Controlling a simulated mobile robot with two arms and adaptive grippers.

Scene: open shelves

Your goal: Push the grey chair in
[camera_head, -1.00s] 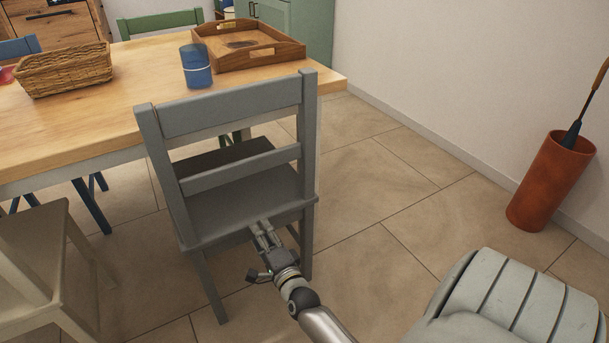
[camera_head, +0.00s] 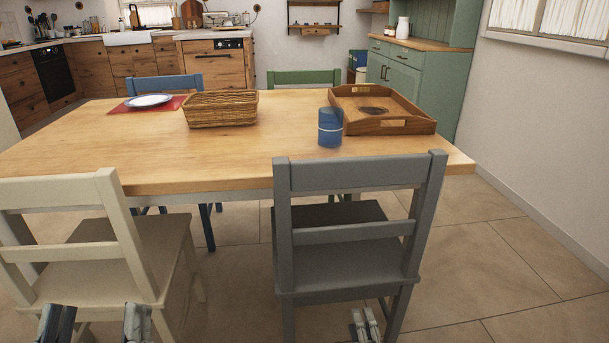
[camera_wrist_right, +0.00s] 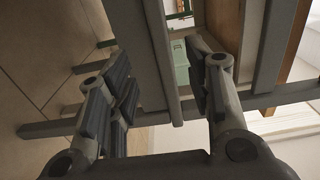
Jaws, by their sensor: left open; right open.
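The grey chair (camera_head: 345,262) stands at the near side of the wooden table (camera_head: 190,170), its backrest towards me and the front of its seat towards the table. My right gripper (camera_head: 365,324) is low behind the chair, just below the rear edge of the seat; only its fingers show. In the right wrist view my right gripper (camera_wrist_right: 160,85) is open, with a grey bar of the chair (camera_wrist_right: 163,50) between its spread fingers. I cannot tell whether they touch it. My left gripper (camera_head: 96,322) is open and empty at the bottom left, in front of the cream chair.
A cream chair (camera_head: 95,262) stands left of the grey one. On the table are a blue cup (camera_head: 330,128), a wooden tray (camera_head: 405,127), a wicker basket (camera_head: 220,110) and a plate (camera_head: 149,101). Bare floor (camera_head: 500,270) lies right of the grey chair.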

